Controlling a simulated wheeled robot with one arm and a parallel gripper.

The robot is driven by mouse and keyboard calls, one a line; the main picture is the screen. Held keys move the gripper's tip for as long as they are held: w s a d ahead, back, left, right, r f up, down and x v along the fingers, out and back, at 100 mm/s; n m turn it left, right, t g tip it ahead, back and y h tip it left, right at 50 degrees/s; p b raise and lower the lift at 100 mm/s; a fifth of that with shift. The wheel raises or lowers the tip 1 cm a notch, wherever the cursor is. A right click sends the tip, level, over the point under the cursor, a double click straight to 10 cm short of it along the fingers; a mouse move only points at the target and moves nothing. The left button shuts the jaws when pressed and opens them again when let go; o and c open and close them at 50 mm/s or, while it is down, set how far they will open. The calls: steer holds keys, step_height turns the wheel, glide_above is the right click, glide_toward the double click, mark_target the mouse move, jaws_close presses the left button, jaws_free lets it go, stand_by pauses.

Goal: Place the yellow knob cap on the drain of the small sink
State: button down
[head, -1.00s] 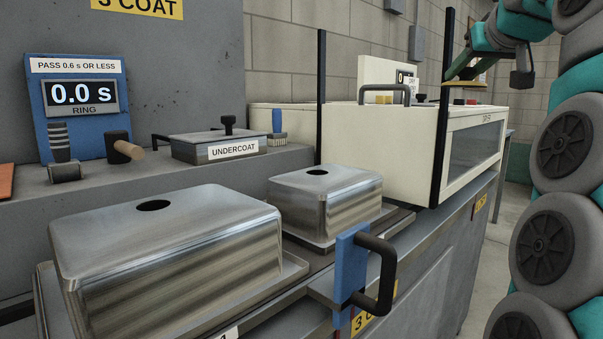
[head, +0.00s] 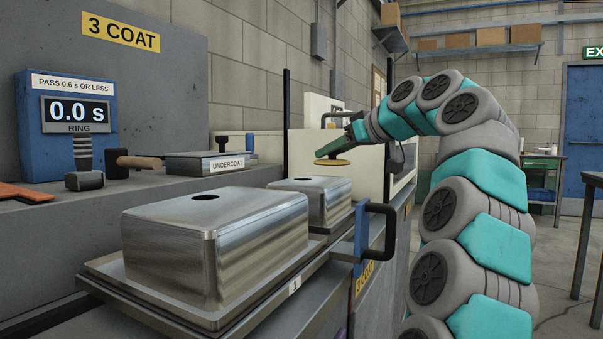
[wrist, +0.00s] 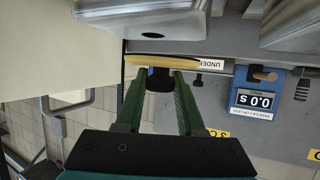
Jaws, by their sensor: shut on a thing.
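My gripper (head: 338,147) is shut on the black knob of the yellow knob cap (head: 331,161), a flat round disc held level, disc side down. In the wrist view, the fingers (wrist: 159,78) close on the black stem, with the yellow disc (wrist: 165,60) beyond the tips. In the head view, the cap appears above and slightly right of the small sink (head: 335,203), with a visible gap. The small sink is steel and upside down. Its drain, a dark spot on top, shows only as a thin sliver.
The larger upturned sink (head: 260,240) stands nearer, its drain hole open. A blue bracket with a black handle (head: 385,235) juts up at the front right. A dark post (head: 286,125) rises behind the small sink. The UNDERCOAT box (head: 210,164) sits on the ledge behind.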

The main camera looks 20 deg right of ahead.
steer(key=p, duration=0.3)
glide_above(303, 179)
steer(key=s, duration=0.2)
steer(key=shift+w+f, duration=0.2)
steer(key=shift+f, duration=0.15)
steer(key=shift+w+a+f, duration=0.1)
steer(key=shift+w+f, duration=0.05)
steer(key=shift+w, duration=0.45)
steer(key=shift+f+b, duration=0.8)
steer(key=shift+f, duration=1)
steer(key=shift+f, duration=0.1)
steer(key=c, duration=0.5)
jaws_free()
steer(key=shift+s+r, duration=0.1)
steer(key=shift+r, duration=0.1)
steer(key=v, duration=1.1)
steer(key=shift+s+r, duration=0.1)
steer(key=shift+s, duration=0.25)
